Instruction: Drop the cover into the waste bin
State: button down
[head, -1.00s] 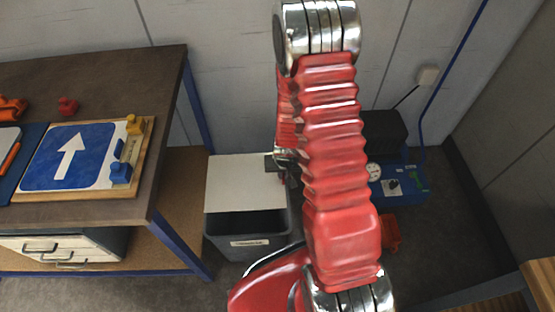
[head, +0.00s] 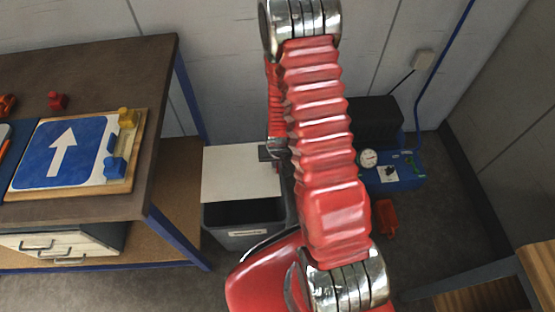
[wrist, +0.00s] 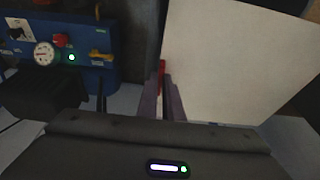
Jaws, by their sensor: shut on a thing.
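The cover (head: 238,178) is a plain white sheet; in the head view it hangs over the back part of the waste bin. The waste bin (head: 248,235) is dark grey with a pale label on its front and stands on the floor beside the workbench. Its dark opening shows below the cover's lower edge. My gripper (head: 268,153) is shut on the cover's right edge, partly hidden behind my red arm. In the wrist view the cover (wrist: 240,70) fills the upper right, beside the jaws (wrist: 163,78). I cannot tell how high it is above the rim.
The workbench (head: 100,208) at left holds a blue arrow sign (head: 62,153) on a wooden board. A blue machine with a gauge (head: 392,172) stands on the floor to the right, near an orange-red object (head: 386,218). The wall is close behind the bin.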

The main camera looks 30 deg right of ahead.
jog(key=shift+f, duration=5.3)
jog(key=c, duration=1.8)
grip_release()
jog(key=shift+c, duration=0.2)
jog(key=shift+o, duration=0.5)
jog(key=o, duration=0.7)
jog(key=shift+r, duration=0.1)
